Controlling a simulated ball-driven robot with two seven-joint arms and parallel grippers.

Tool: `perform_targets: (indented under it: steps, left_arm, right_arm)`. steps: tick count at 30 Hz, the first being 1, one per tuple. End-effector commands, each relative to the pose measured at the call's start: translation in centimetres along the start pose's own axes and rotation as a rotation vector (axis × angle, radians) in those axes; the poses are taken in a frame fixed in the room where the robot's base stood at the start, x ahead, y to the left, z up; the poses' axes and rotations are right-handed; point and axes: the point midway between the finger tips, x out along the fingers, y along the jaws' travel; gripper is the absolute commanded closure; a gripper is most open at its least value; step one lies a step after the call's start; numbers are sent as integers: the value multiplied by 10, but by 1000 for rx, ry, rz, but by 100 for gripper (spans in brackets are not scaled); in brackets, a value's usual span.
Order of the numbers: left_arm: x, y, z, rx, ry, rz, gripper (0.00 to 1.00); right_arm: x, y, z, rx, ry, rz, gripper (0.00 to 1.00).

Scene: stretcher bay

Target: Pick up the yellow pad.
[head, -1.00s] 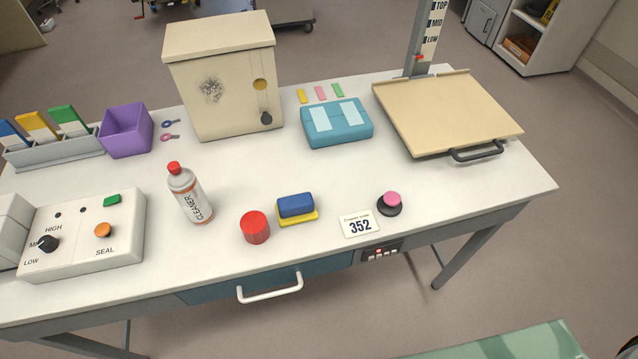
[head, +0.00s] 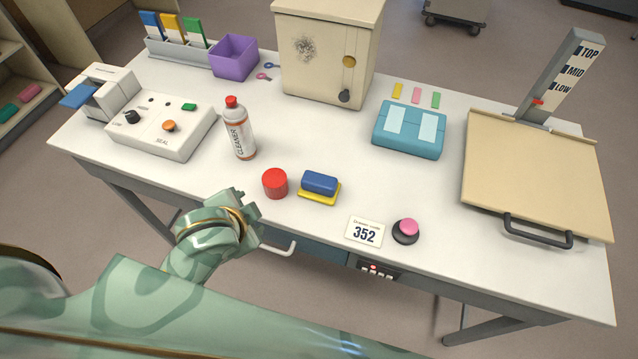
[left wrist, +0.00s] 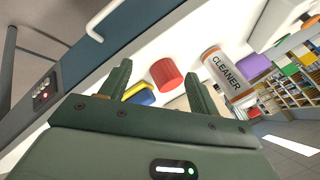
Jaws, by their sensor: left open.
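The yellow pad (head: 316,200) lies flat on the white table near its front edge, with a blue block (head: 320,183) on top that hides most of it. In the left wrist view the yellow pad (left wrist: 134,89) and blue block (left wrist: 147,98) show partly behind a finger. My left gripper (head: 252,210) is at the table's front edge, left of the pad and apart from it. In the left wrist view this gripper (left wrist: 159,75) is open with nothing between its fingers. My right gripper is out of view.
A red cylinder (head: 275,184) stands just left of the pad, and a cleaner bottle (head: 239,130) farther left. A 352 card (head: 365,232) and a pink-topped button (head: 406,230) are to the right. A teal case (head: 410,130) lies behind. A drawer handle (head: 280,249) juts out below.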

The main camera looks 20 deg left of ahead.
Motion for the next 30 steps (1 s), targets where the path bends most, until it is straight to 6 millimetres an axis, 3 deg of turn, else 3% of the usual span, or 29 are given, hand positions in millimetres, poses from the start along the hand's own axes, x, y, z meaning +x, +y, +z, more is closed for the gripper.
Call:
perform_targets:
  steps: [1,6,12,15,17,21,25,27,30]
  left_arm:
    - [-2,-3,-23,39,58,23,38]
    - [0,9,-87,185,222,150,38]
    - [4,23,-142,402,353,327,38]
    - [7,20,-159,533,378,433,38]
    - [10,10,-164,609,371,504,38]
    - [10,-36,-161,698,305,659,38]
    - [1,-79,-156,679,262,748,38]
    - [-4,-95,-154,661,253,776,38]
    - [-5,-103,-153,643,249,799,38]
  right_arm:
    - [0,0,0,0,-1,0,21]
    - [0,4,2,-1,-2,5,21]
    - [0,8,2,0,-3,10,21]
    - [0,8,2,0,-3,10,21]
    - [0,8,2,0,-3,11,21]
    - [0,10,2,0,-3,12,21]
    - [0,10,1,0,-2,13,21]
    - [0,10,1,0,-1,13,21]
    - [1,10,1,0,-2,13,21]
